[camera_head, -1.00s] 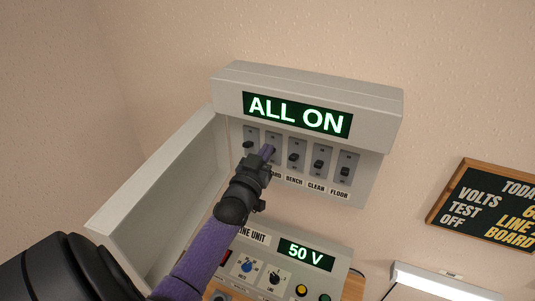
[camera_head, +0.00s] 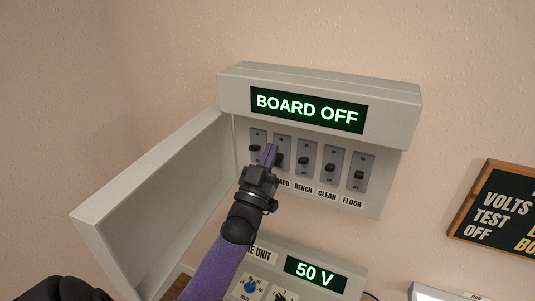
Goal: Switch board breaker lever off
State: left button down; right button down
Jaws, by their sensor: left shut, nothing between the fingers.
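The breaker panel (camera_head: 374,212) hangs on the wall with its door open to the left. Its display (camera_head: 309,109) reads BOARD OFF. The board breaker lever (camera_head: 280,159) is the second from the left and is partly hidden by my left gripper (camera_head: 269,154). The gripper is shut and empty, with its purple fingertips at the lever; I cannot tell whether they touch it. The "BOARD" label below is partly covered by the gripper. My right gripper is not in view.
Other levers stand beside it: one at the far left (camera_head: 254,148), then bench (camera_head: 303,160), clean (camera_head: 330,168) and floor (camera_head: 359,175). The open door (camera_head: 150,200) stands left of my arm. A line unit display (camera_head: 315,273) reading 50 V is below. A sign (camera_head: 500,212) hangs at right.

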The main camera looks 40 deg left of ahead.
pick_arm(q)
jog(key=f+b+v, duration=0.1)
jog(key=v, duration=0.9)
jog(key=shift+w, duration=0.4)
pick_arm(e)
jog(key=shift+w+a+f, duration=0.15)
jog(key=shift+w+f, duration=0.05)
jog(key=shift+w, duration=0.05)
pick_arm(q)
jog(key=shift+a+f, duration=0.1)
jog(key=shift+f, duration=0.05)
